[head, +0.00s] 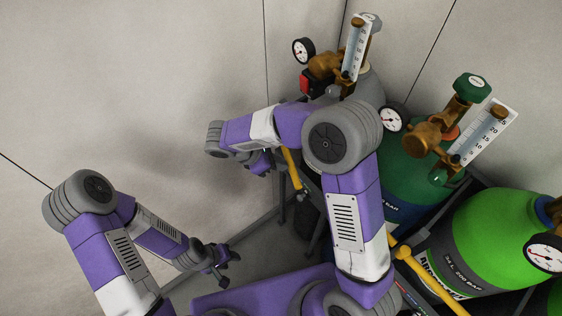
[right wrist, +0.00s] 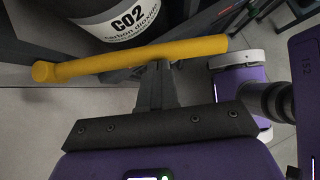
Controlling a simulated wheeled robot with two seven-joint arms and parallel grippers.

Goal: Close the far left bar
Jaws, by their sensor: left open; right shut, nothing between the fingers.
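The far left bar (head: 292,170) is a yellow rod in front of the back cylinder, partly hidden by my right arm in the head view. In the right wrist view the yellow bar (right wrist: 110,64) runs nearly level in front of the CO2 cylinder (right wrist: 122,27). My right gripper (right wrist: 156,72) is shut and empty, its fingertips at the bar's lower edge; I cannot tell whether they touch. In the head view, the right gripper is mostly hidden behind its wrist, left of the bar. My left gripper (head: 222,264) is open and empty, low at the left, away from the bar.
A second yellow bar (head: 428,281) lies in front of the bright green cylinder (head: 490,235). A dark green cylinder (head: 400,178) stands between. Regulators and gauges (head: 302,50) rise above the cylinders. Grey walls (head: 130,100) close the back; the floor at left looks clear.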

